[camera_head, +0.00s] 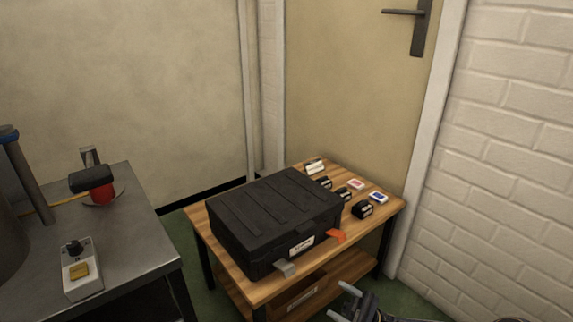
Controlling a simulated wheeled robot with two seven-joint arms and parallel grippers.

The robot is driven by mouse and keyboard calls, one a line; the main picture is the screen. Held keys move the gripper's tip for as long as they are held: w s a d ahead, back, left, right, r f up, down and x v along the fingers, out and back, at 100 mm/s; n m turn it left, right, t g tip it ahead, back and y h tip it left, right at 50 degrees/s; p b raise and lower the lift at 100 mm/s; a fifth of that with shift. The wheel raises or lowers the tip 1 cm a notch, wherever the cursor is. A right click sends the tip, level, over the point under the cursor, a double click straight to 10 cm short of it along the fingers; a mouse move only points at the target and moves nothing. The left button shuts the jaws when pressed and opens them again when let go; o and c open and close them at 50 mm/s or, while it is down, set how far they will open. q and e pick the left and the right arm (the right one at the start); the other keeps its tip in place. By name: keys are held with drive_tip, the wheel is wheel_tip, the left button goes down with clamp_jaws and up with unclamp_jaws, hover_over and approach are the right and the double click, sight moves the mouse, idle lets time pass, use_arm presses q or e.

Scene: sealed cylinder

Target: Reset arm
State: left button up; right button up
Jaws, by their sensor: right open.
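My right gripper (346,301) shows at the bottom edge, right of centre, in front of the wooden table (247,285) and low beside its front right side. Its fingers are apart and nothing shows between them. Much of the right arm is cut off by the lower edge of the view. My left gripper is not in view. A black lidded case (273,215) lies closed on the wooden table, apart from the right gripper.
A grey metal table (135,240) at left holds a switch box (80,270) and a red-and-black item (101,190). A door (345,90) and a white brick wall (510,150) stand close behind and right.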

drive_tip(key=s+a+r+n+g+h, duration=0.2)
drive_tip(key=s+r+n+g+h, duration=0.35)
drive_tip(key=s+h, duration=0.7)
drive_tip(key=s+d+r+n+t+h+p, duration=0.1)
drive_tip(key=s+d+r+t+h, duration=0.6)
drive_tip(key=s+d+t+h, duration=0.45)
wheel_tip(320, 180, up, 38)
drive_tip(key=w+a+t+p, duration=0.1)
drive_tip(key=w+t+p, duration=0.1)
drive_tip(key=p, duration=3.6)
drive_tip(key=shift+a, duration=0.4)
drive_tip(key=shift+f+n, duration=0.1)
drive_tip(key=shift+n, duration=0.15)
